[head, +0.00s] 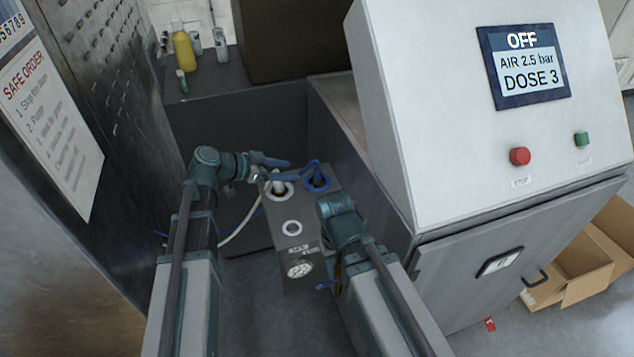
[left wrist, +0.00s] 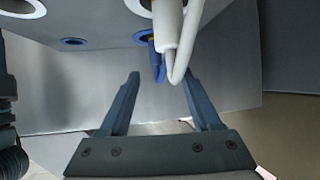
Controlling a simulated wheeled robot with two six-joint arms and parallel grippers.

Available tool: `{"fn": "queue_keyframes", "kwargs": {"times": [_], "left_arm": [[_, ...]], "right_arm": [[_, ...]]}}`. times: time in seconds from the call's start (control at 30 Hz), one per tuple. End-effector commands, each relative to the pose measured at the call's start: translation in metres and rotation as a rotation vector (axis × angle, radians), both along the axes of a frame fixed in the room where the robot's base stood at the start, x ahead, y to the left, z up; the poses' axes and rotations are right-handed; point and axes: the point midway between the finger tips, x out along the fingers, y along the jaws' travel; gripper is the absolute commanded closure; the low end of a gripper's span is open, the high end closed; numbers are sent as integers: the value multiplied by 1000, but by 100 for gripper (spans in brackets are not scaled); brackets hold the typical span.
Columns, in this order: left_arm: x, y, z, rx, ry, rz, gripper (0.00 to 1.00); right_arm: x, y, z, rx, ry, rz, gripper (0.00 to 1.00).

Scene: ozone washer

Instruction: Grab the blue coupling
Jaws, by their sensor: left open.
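The blue coupling (head: 317,181) sits in the blue-ringed port on top of the grey block (head: 289,257), with a blue hose looping from it. In the left wrist view the blue coupling (left wrist: 155,52) shows beyond a white coupling (left wrist: 168,28), partly hidden by it. The white coupling also shows in the head view (head: 279,186), in a white-ringed port to the left. My left gripper (head: 291,171) is open and empty beside the couplings. In the left wrist view its fingers (left wrist: 160,82) are spread with the couplings ahead of the gap. My right gripper is not visible; only its arm shows.
A white control box (head: 480,70) with a screen reading OFF stands at the right. A perforated dark panel (head: 105,75) is at the left. A gauge (head: 300,270) is on the block's front. Bottles (head: 183,50) stand at the back; a cardboard box (head: 580,265) is at far right.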

Motion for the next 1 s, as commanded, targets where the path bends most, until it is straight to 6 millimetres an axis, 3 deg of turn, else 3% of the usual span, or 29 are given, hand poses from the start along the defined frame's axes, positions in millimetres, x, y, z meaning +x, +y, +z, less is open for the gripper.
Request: {"fn": "queue_keyframes", "kwargs": {"times": [0.03, 0.2, 0.67, 1.0], "left_arm": [[6, -9, -11, 1, 0, -5, 36], [17, -30, -22, 0, 0, -1, 36], [24, -46, -27, 0, 2, 0, 36], [39, -84, -45, 0, 1, -2, 36]], "right_arm": [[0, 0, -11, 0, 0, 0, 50], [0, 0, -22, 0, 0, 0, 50], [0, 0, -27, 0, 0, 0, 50], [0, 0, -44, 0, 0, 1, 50]]}}
